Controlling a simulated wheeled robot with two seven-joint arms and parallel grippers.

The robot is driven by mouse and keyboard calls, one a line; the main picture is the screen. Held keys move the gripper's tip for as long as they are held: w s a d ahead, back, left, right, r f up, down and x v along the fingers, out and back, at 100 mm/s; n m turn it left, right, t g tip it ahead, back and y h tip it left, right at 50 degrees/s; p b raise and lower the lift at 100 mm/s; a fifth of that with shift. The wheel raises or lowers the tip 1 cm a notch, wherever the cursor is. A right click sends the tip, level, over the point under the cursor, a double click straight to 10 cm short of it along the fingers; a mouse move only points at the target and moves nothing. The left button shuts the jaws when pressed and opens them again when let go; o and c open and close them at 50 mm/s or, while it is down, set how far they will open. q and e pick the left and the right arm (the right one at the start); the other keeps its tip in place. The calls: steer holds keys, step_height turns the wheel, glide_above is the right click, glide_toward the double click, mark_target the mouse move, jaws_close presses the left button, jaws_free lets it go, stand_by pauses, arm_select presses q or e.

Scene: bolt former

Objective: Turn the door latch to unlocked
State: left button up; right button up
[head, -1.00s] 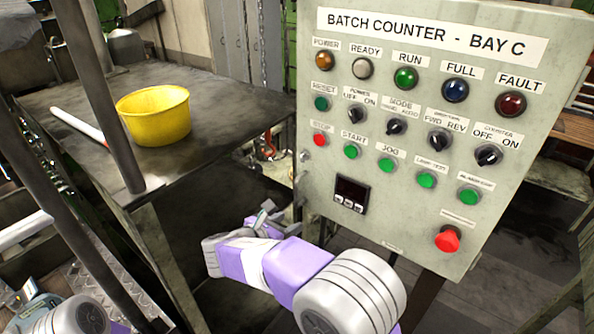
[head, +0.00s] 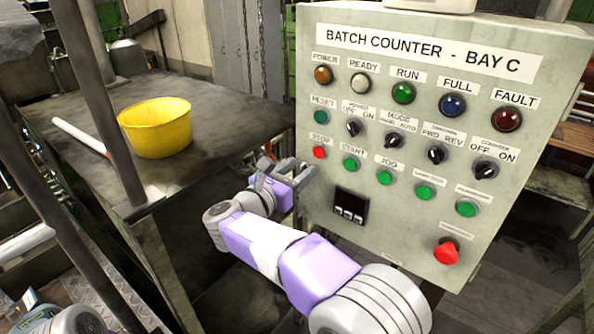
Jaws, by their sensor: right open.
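The grey cabinet (head: 400,225) labelled "BATCH COUNTER - BAY C" stands at the right of the head view, its front facing me. I cannot make out the door latch; the left edge of the door is partly covered by my right gripper. My right gripper (head: 303,172) is at that left edge, below the level of the red STOP button (head: 319,152). Its jaws are open, and I see nothing held between them. Whether the fingers touch the cabinet is unclear. My left gripper is not in view; only part of my left arm shows at the bottom left.
A dark table (head: 85,92) at the left bears a yellow bucket (head: 155,135) and a white rod (head: 88,138). A grey post (head: 112,130) rises in front of it. The cabinet front has several lamps, knobs and buttons, with a red emergency button (head: 446,252) low on the right.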

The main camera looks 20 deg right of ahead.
jaws_close()
steer(key=shift+f+m, duration=0.1)
steer(key=shift+m, duration=0.3)
steer(key=m+b, duration=0.3)
steer(key=shift+s+d+f+m, duration=0.1)
steer(key=shift+m, duration=0.3)
steer(key=m+b, duration=0.3)
steer(key=m, duration=0.1)
steer(key=shift+f+m, duration=0.1)
steer(key=shift+m, duration=0.2)
steer(key=shift+s+d+f+m+b, duration=0.1)
steer(key=shift+s+m+b, duration=0.05)
steer(key=shift+m+b, duration=3.95)
steer(key=shift+m, duration=0.4)
